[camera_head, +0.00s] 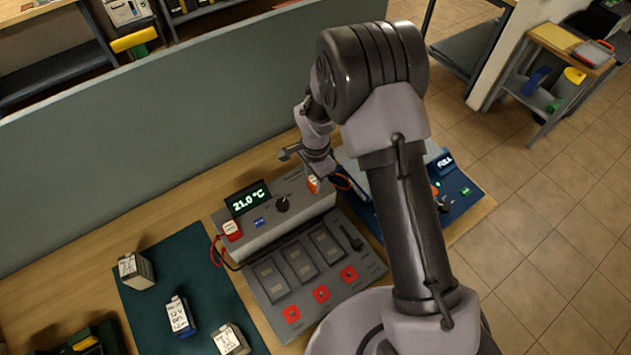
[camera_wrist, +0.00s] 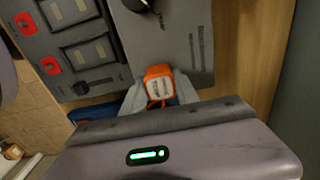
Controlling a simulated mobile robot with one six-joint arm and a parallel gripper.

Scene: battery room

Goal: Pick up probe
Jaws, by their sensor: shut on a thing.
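An orange probe with a white label (camera_wrist: 158,84) sits between the fingers of my gripper (camera_wrist: 160,95) in the wrist view. My gripper is shut on it. In the head view the orange probe (camera_head: 314,184) shows small at the right end of the grey tester box, below my gripper (camera_head: 315,170). I cannot tell whether it still touches the box. A second, red probe with a white label (camera_head: 231,229) is at the left end of the box, with a red and black cable beside it.
The grey tester box (camera_head: 262,238) has a display reading 21.0 °C and a dark knob. In front is a grey panel (camera_head: 262,300) with several bays. Batteries (camera_head: 180,316) stand on a green mat (camera_head: 205,262) at left. A blue unit (camera_head: 463,205) is at right. A partition (camera_head: 150,130) stands behind.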

